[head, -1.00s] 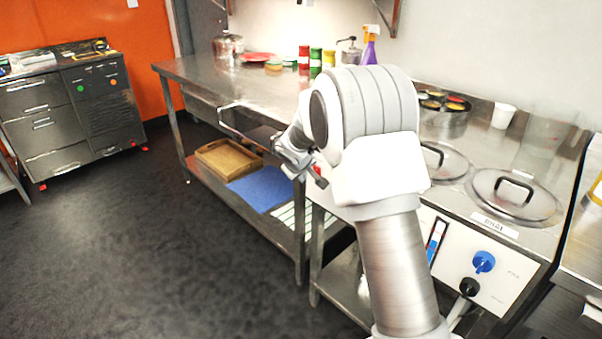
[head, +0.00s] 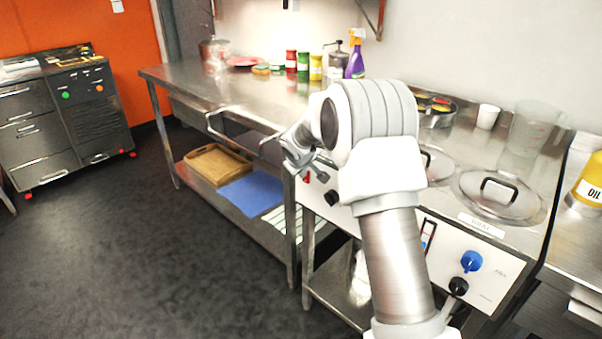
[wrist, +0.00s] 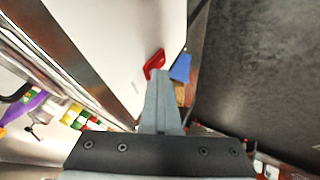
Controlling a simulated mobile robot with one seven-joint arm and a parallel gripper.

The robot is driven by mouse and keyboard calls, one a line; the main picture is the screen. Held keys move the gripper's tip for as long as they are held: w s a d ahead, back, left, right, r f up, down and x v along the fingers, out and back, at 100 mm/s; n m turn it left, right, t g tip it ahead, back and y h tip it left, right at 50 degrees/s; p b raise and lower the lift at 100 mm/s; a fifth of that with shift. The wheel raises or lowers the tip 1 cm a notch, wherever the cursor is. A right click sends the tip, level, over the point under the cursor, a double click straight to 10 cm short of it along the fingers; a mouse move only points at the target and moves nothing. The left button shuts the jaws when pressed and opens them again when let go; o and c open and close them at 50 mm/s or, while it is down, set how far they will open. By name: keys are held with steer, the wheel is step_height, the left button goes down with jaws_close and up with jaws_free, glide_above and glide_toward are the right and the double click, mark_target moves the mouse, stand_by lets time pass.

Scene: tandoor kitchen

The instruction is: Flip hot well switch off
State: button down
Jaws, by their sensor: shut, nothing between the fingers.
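The hot well (head: 540,228) is a steel counter unit with lidded wells and a white front panel. In the wrist view, a red switch (wrist: 154,63) stands out from the white panel (wrist: 120,35). My gripper (wrist: 162,76) is shut and empty, with its fingertips right at the red switch; I cannot tell whether they touch. In the head view, my gripper (head: 300,160) is at the left end of the panel, partly hidden by my arm. A small red part shows just below it. My arm covers the middle of the panel.
The panel's right part has a blue knob (head: 471,261) and a black knob (head: 458,286). A steel table (head: 190,75) with jars and a spray bottle (head: 355,55) adjoins on the left. A wooden tray (head: 215,163) sits on its lower shelf.

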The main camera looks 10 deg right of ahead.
steer(key=shift+r, duration=0.1)
steer(key=shift+r+p, duration=0.55)
steer(key=shift+r, duration=0.2)
